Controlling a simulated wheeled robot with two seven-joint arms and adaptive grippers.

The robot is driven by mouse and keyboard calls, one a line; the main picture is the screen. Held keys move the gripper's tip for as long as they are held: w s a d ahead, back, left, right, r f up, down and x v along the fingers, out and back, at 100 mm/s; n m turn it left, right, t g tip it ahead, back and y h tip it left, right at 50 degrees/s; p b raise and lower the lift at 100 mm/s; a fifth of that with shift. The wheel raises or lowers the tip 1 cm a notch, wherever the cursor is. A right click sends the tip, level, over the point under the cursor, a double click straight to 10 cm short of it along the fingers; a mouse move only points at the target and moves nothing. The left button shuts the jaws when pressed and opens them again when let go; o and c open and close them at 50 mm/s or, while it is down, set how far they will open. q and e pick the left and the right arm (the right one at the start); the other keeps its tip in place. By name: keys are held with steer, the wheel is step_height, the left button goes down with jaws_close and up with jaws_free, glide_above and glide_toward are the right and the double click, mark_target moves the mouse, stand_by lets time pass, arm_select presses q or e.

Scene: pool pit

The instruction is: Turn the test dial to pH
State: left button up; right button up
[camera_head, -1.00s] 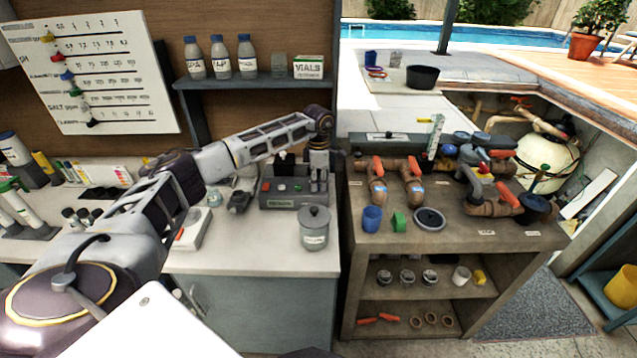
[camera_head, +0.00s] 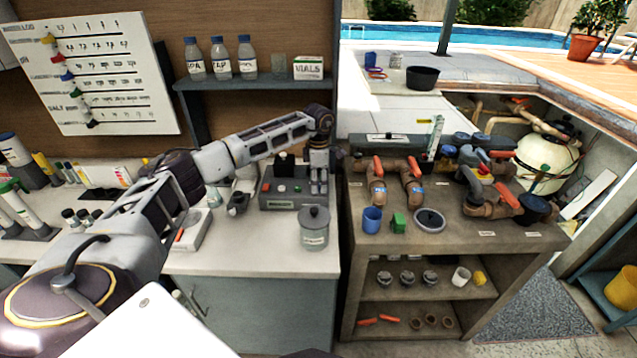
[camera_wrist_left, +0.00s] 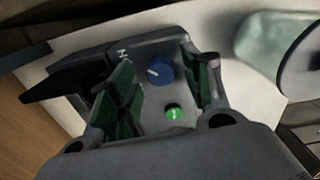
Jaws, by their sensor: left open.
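The tester box (camera_head: 292,201), dark grey with a red and a green button on top, sits on the white counter. My left gripper (camera_head: 318,188) points down over its right end and hides the dial in the head view. In the left wrist view the blue round dial (camera_wrist_left: 159,70) lies between the two open fingers of the left gripper (camera_wrist_left: 157,60), with gaps at both sides. Its white mark points left. A white letter that looks like an H shows on the panel, left of the dial. A green round button (camera_wrist_left: 173,113) is below the dial. My right gripper is not in view.
A lidded glass jar (camera_head: 314,228) stands on the counter just in front of the box. A shelf (camera_head: 250,82) with bottles and a vials box hangs behind. A wooden bench (camera_head: 452,240) with pipes and valves is at the right.

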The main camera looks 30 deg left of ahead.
arm_select(q)
step_height(320, 180, up, 12)
steer(key=shift+f, duration=0.25)
stand_by(0.3)
steer(key=shift+f, duration=0.1)
stand_by(0.6)
